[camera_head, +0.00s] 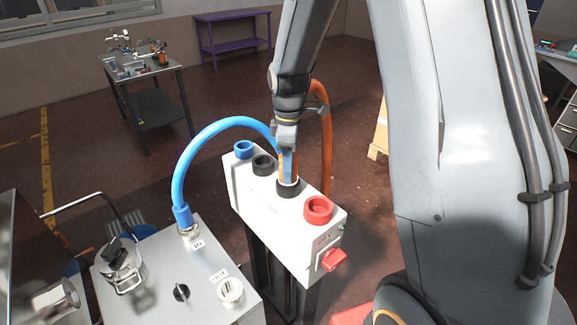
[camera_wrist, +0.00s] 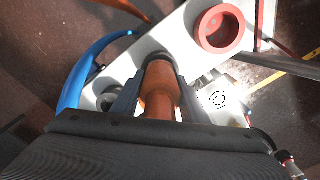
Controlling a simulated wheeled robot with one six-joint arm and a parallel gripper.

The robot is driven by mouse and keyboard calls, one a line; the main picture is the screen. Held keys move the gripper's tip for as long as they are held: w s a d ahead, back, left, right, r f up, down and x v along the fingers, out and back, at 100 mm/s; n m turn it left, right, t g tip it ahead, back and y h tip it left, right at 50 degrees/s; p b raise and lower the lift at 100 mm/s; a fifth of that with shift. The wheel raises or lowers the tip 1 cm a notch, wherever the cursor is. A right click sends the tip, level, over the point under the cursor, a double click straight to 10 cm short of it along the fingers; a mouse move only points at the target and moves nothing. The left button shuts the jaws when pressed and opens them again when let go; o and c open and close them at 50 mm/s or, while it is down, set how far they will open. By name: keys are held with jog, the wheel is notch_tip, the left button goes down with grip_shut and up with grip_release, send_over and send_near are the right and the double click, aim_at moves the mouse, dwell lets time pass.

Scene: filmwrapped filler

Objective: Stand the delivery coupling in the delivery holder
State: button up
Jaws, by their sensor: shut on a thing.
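My gripper (camera_head: 288,165) is shut on an orange coupling (camera_wrist: 158,98), one finger on each side of it in the wrist view. The coupling points down at a black-rimmed holder (camera_head: 288,190) on top of a white holder box (camera_head: 272,212). Its lower end meets this rim; how deep it sits inside is hidden. An orange hose (camera_head: 326,135) runs behind my arm, apparently from the coupling. A red-ringed holder (camera_head: 318,209) is beside it at the near end; it also shows in the wrist view (camera_wrist: 219,28). I see no label naming the delivery holder.
Another black ring (camera_head: 263,164) and a blue ring (camera_head: 243,149) fill the box's far end. A blue hose (camera_head: 208,134) arches from a labelled grey cabinet (camera_head: 205,262) toward the box. A red knob (camera_head: 334,259) juts from the box's front. A steel cart (camera_head: 145,70) stands farther back.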

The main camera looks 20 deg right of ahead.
jog(key=o, duration=1.5)
jog(key=shift+f, duration=0.1)
